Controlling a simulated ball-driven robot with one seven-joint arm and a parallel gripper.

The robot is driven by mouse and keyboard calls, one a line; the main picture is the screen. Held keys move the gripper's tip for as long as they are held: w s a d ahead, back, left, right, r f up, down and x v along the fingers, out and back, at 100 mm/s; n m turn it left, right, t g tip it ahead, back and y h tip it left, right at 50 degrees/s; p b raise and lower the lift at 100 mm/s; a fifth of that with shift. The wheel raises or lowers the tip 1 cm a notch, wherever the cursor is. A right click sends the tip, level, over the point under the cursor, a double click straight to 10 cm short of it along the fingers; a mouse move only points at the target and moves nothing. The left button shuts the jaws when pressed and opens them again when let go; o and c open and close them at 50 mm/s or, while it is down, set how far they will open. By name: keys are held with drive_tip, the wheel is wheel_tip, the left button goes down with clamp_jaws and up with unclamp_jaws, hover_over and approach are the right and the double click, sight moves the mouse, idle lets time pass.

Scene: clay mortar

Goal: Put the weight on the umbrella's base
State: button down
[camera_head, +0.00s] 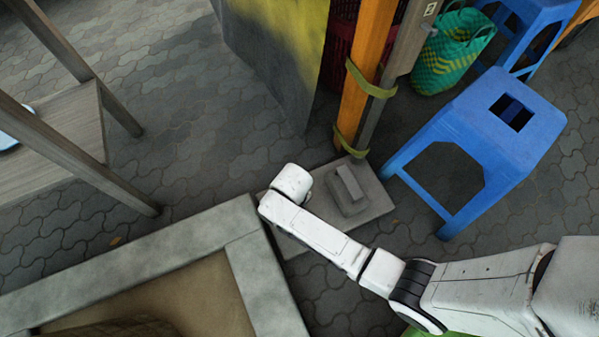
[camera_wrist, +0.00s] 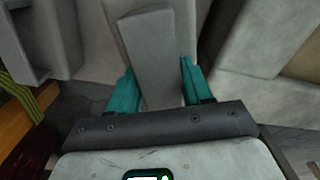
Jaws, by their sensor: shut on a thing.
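My gripper (camera_wrist: 155,82) shows in the wrist view, its teal fingers shut on a grey block-shaped weight (camera_wrist: 160,50). In the head view my wrist end is over the left part of a flat grey slab, the umbrella's base (camera_head: 376,203), at the foot of a post. The fingers and the held weight are hidden there by my arm. Another grey block with a raised bar (camera_head: 347,188) stands on the slab, right of my wrist; a grey block (camera_wrist: 28,45) at the wrist view's left looks like the same one. Whether the held weight touches the slab, I cannot tell.
An orange post (camera_head: 366,75) with green straps rises behind the slab. A blue stool (camera_head: 490,125) stands to the right. A stone-edged planter (camera_head: 130,255) lies at the lower left. A wooden table (camera_head: 60,125) is at the left. Open paving lies behind the planter.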

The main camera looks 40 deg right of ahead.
drive_tip(key=shift+w+d+f+b, duration=0.15)
drive_tip(key=shift+w+f+b, duration=0.2)
drive_tip(key=shift+w+f, duration=0.25)
drive_tip(key=shift+w+d+f+b, duration=0.15)
drive_tip(key=shift+w+f+b, duration=0.2)
drive_tip(key=shift+w, duration=0.3)
drive_tip(key=shift+w+d+f+b, duration=0.1)
drive_tip(key=shift+w+f+b, duration=0.2)
drive_tip(key=shift+f+b, duration=0.9)
drive_tip(key=shift+f, duration=0.75)
drive_tip(key=shift+c, duration=2.4)
unclamp_jaws()
drive_tip(key=shift+s+f, duration=0.15)
drive_tip(key=shift+f, duration=0.1)
drive_tip(key=shift+r, duration=0.1)
wheel_tip(320, 180, up, 12)
drive_tip(key=p, duration=0.6)
drive_tip(key=shift+p, duration=0.4)
